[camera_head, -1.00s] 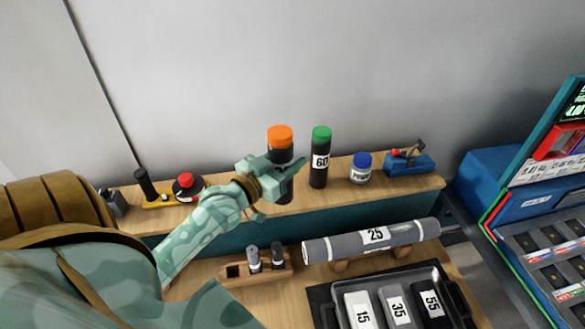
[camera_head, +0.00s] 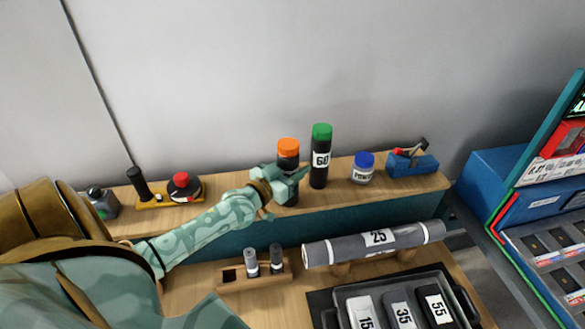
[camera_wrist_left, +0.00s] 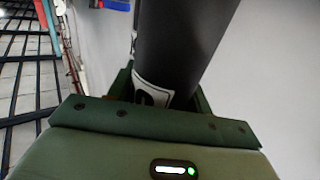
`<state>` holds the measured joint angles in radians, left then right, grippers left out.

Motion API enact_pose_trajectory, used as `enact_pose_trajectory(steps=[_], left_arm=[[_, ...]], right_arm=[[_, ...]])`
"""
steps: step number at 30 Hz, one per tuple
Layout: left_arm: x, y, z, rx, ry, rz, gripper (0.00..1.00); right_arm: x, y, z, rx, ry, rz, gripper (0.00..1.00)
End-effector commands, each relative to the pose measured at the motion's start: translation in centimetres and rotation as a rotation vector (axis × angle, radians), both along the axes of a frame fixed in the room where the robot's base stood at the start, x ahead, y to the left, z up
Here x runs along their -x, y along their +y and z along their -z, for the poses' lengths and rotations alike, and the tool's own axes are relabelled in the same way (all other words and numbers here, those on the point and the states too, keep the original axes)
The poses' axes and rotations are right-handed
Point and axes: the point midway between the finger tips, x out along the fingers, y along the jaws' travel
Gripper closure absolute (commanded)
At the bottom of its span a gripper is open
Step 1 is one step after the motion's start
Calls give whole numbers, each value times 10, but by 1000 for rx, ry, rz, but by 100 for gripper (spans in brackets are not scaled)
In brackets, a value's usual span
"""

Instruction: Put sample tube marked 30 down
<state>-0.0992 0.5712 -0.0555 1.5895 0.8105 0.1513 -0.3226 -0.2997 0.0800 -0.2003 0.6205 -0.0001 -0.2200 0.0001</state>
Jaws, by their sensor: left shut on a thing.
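A black tube with an orange cap (camera_head: 288,150) is upright over the back shelf. My left gripper (camera_head: 290,183) is shut around its middle, and the gripper hides its front. Its number cannot be read; the left wrist view shows the dark tube body (camera_wrist_left: 185,40) and part of a white label (camera_wrist_left: 152,92) between the fingers. The tube's lower end is at or just above the shelf top (camera_head: 330,195); I cannot tell if it touches. A green-capped tube marked 60 (camera_head: 320,158) stands close to its right. My right gripper is not in view.
A white jar with a blue lid (camera_head: 363,168) and a blue tool (camera_head: 411,163) stand to the right. A red-knobbed device (camera_head: 183,187) is at left. Below are a grey roll marked 25 (camera_head: 345,246), a small vial rack (camera_head: 232,276) and a numbered tray (camera_head: 462,300).

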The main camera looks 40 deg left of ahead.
Motion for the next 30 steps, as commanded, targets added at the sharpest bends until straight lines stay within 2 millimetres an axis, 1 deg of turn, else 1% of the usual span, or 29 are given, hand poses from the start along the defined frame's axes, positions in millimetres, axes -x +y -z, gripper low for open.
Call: enact_pose_trajectory(steps=[5,6,8,15,18,20,23,30], left_arm=[[0,0,3,1,-1,0,75],[0,0,3,1,0,0,44],[0,0,3,1,0,0,28],[0,0,3,1,0,0,28],[0,0,-2,1,-1,0,28],[8,0,0,1,2,1,28],[26,0,0,1,4,1,28],[84,1,1,1,4,0,28]], right_arm=[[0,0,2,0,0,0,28],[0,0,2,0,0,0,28],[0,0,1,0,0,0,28],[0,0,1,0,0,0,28],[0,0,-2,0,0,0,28],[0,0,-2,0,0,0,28],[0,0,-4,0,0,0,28],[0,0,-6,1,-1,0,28]])
